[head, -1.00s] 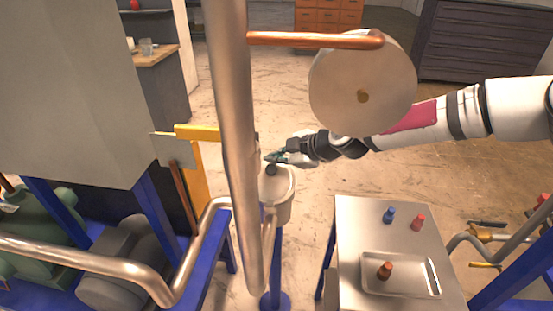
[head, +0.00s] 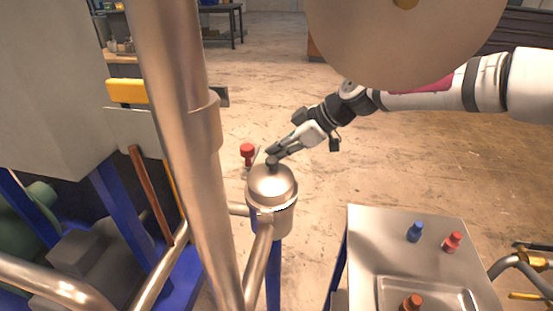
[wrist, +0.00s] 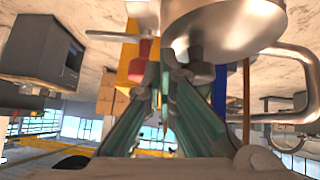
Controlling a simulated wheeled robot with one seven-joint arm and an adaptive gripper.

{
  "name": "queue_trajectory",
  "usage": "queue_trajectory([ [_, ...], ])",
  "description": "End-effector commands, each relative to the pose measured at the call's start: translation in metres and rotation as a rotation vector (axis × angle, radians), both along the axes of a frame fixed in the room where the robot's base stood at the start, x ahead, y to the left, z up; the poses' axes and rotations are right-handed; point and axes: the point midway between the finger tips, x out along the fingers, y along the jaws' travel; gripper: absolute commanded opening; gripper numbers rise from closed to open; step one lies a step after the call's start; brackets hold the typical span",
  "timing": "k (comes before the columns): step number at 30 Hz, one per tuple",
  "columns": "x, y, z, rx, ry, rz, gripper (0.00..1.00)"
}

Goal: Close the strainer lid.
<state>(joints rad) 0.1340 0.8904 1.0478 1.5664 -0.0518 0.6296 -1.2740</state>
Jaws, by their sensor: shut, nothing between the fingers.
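The strainer (head: 275,222) is a steel cylinder on a blue post, in the middle of the head view. Its domed lid (head: 272,186) covers the top and looks level; I see no clear gap at the rim. A small dark knob (head: 272,163) stands on the lid. My gripper (head: 274,152) is shut and empty, its fingertips at the knob; I cannot tell whether they touch it.
A thick vertical pipe (head: 180,120) stands left of the strainer. A large round disc (head: 400,40) hangs above my arm. A red valve handle (head: 247,152) is just behind the strainer. A steel table (head: 375,230) with blue and red bottles is at the right.

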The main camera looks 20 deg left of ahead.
Motion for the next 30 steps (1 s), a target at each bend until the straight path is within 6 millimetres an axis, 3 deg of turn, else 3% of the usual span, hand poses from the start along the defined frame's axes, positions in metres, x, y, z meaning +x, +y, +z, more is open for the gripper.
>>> queue_trajectory([
  [10, 0.011, 0.003, -0.016, -0.003, 0.012, 0.001, 0.0],
  [30, 0.011, 0.004, -0.015, -0.003, 0.01, 0.001, 0.0],
])
